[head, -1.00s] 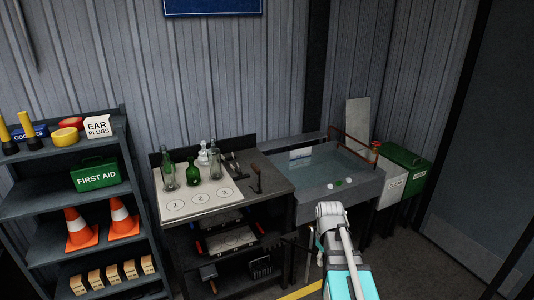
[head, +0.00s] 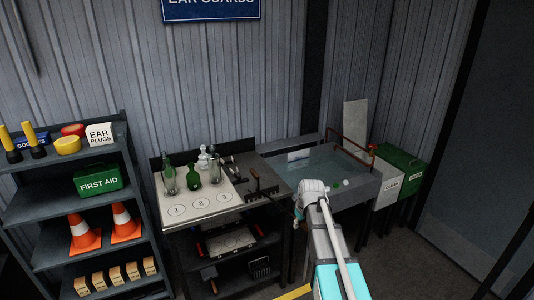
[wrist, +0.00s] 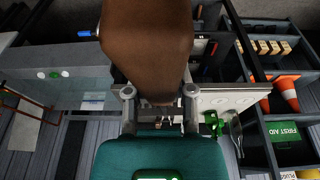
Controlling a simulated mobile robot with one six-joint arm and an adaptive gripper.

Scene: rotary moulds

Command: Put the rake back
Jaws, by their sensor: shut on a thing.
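The rake (head: 263,193) shows as a dark toothed bar in the head view, at the front right of the bench top, left of my gripper (head: 299,208). I cannot tell whether its teeth touch the bench. In the wrist view my gripper (wrist: 160,95) is shut on a broad brown piece (wrist: 147,45), which appears to be the rake's handle seen close up. This piece hides much of the scene behind it. The bench (head: 228,219) has a pale board with numbered circles (head: 200,206) and several bottles (head: 192,177) standing at its back.
A water-filled sink (head: 325,165) with small green and white pieces on its rim adjoins the bench on the right. Bins (head: 402,170) stand beyond it. A shelf rack (head: 60,190) with cones stands at left. Tools lie on the shelves under the bench.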

